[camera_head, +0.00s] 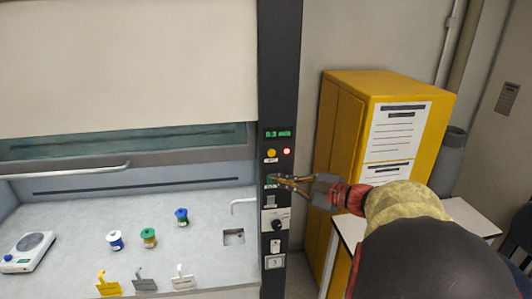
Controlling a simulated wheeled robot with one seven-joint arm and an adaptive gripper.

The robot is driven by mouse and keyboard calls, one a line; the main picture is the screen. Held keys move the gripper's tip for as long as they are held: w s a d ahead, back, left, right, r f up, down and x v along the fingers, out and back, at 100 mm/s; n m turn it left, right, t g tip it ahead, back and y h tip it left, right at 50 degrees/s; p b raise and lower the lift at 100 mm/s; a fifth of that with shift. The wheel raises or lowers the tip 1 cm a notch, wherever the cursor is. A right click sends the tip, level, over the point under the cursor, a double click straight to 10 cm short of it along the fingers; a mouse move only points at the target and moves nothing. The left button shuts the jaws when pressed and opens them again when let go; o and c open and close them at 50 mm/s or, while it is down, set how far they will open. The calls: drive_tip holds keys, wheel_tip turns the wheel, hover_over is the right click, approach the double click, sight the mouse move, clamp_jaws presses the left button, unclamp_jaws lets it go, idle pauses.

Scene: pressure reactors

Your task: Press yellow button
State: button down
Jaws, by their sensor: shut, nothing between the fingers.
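My gripper (273,180) is shut and empty. Its fingertips are in front of the panel a little below the yellow button, over a green-lit element. The button is fully visible. I cannot tell whether the fingertips touch the panel.
A yellow cabinet (345,115) stands right of the panel, behind my arm. The hood's worktop (75,210) holds small bottles (148,237) and a white scale (30,250). A knob (276,225) and sockets (275,262) are lower on the panel.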

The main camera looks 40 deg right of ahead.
sight(272, 153)
wheel_tip(272, 153, up, 2)
drive_tip(key=shift+d+r+t, duration=0.1)
drive_tip(key=shift+t, duration=0.2)
drive_tip(key=shift+w+d+p, duration=0.15)
drive_tip(key=shift+w+d, duration=0.6)
drive_tip(key=shift+w, duration=0.5)
drive_tip(key=shift+w+d+p, duration=0.15)
drive_tip(key=shift+w+d, duration=0.65)
drive_tip(key=shift+w, duration=0.45)
drive_tip(key=shift+w+d+p, duration=0.15)
drive_tip(key=shift+w+d, duration=0.6)
drive_tip(key=shift+w, duration=0.5)
drive_tip(key=shift+w, duration=0.1)
drive_tip(key=shift+w+d, duration=0.2)
drive_tip(key=shift+w, duration=0.05)
